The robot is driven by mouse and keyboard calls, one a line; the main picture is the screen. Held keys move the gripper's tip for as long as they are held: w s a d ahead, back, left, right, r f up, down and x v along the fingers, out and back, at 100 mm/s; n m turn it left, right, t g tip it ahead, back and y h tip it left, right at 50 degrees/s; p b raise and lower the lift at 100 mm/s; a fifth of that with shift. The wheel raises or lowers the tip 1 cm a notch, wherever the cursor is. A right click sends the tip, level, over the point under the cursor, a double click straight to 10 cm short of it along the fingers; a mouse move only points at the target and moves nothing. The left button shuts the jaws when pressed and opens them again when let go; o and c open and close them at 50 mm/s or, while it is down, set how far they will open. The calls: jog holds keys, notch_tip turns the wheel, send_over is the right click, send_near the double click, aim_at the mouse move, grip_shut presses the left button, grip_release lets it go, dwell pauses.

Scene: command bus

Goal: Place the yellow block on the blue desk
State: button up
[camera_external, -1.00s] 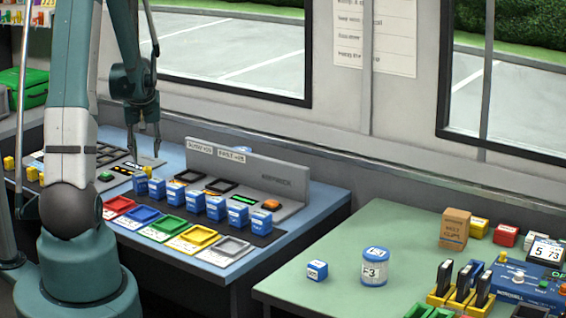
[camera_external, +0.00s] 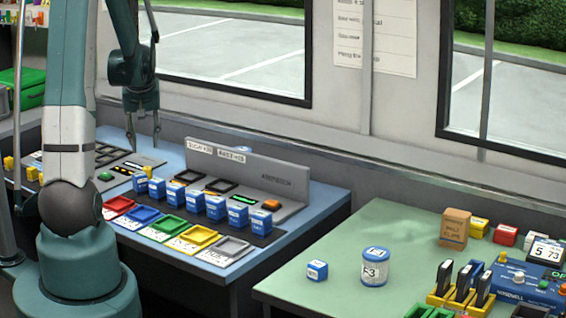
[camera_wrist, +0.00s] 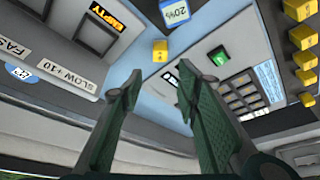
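My gripper (camera_external: 144,148) is open, with its two fingers apart and nothing between them. It hangs above the back of the blue desk (camera_external: 325,205). A small yellow block (camera_external: 148,170) sits below the fingers, partly hidden behind a blue block in the external view. In the wrist view the yellow block (camera_wrist: 160,50) rests on a light blue strip of the desk, beyond the open fingertips (camera_wrist: 158,82) and apart from them. A blue block marked 20% (camera_wrist: 176,12) is close to it.
A row of blue blocks (camera_external: 195,200) and coloured trays (camera_external: 171,226) fill the desk's front. A grey upright panel (camera_external: 262,172) stands behind them. More yellow blocks (camera_wrist: 304,37) lie at the wrist view's right. A green table (camera_external: 330,262) stands at the right.

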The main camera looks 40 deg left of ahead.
dwell(0.5)
jog(key=s+d+r+m+t, duration=0.1)
jog(key=s+d+r+m, duration=0.1)
jog(key=d+r, duration=0.9)
jog(key=s+d+r+m+t+h, duration=0.1)
jog(key=s+d+r+m, duration=0.1)
jog(key=s+d, duration=0.4)
jog(key=s+d+r+m+t+h, duration=0.1)
jog(key=s+d, duration=0.5)
jog(key=d, duration=0.7)
jog(key=s+d+r+m+t+h, duration=0.1)
jog(key=s+d+r+m, duration=0.2)
jog(key=s+d, duration=0.3)
jog(key=d+r, duration=0.1)
jog(key=d, duration=0.3)
jog(key=shift+s+d+m, duration=0.25)
jog(key=shift+s+m, duration=0.1)
jog(key=shift+m, duration=0.05)
jog(key=shift+o, duration=0.5)
